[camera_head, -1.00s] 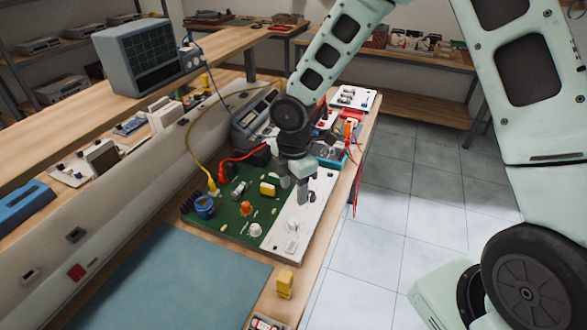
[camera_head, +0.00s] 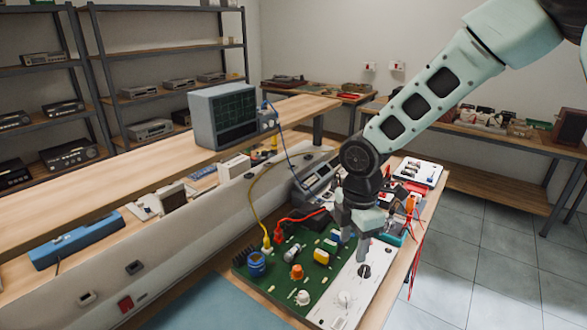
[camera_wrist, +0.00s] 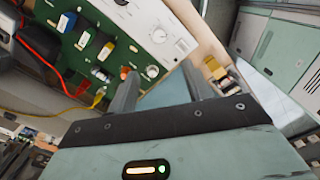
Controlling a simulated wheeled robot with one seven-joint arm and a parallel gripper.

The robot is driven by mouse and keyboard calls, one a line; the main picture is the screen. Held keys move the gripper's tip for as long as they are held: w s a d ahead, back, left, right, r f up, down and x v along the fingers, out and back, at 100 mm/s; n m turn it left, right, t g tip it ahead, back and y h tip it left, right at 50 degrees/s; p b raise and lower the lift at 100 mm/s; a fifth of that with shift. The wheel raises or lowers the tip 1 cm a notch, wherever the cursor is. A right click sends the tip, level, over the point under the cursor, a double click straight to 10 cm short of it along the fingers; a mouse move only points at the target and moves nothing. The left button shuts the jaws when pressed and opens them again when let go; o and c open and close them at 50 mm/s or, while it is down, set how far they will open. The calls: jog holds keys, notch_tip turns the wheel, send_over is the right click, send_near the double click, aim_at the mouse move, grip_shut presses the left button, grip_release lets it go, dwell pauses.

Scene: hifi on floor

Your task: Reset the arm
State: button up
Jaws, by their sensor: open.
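My gripper (camera_head: 354,238) is open and empty, hanging above the board at the bench's right side. Its two fingers (camera_wrist: 163,92) also show apart in the wrist view, with nothing between them. My arm reaches in from the upper right. Below and around the gripper is a green circuit board (camera_head: 284,279) with a white panel (camera_head: 352,290) along its right side. I cannot tell the exact height of the fingertips above it.
A blue-grey mat (camera_head: 215,308) lies at the front. An oscilloscope (camera_head: 222,113) stands on the upper shelf, with yellow and red leads near the board. A white tray (camera_head: 416,172) is at the bench's back right. Floor to the right is clear.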

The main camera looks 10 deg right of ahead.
jog(key=s+a+r+m, duration=0.2)
jog(key=s+m, duration=0.2)
jog(key=s, duration=0.4)
jog(key=s+a+r+m, duration=0.2)
jog(key=s+r+m, duration=0.1)
jog(key=s, duration=0.5)
jog(key=s+a+r+m+b, duration=0.1)
jog(key=s+a+r+m, duration=0.1)
jog(key=s+m, duration=0.3)
jog(key=s+r, duration=0.1)
jog(key=s, duration=0.2)
jog(key=shift+y, duration=0.3)
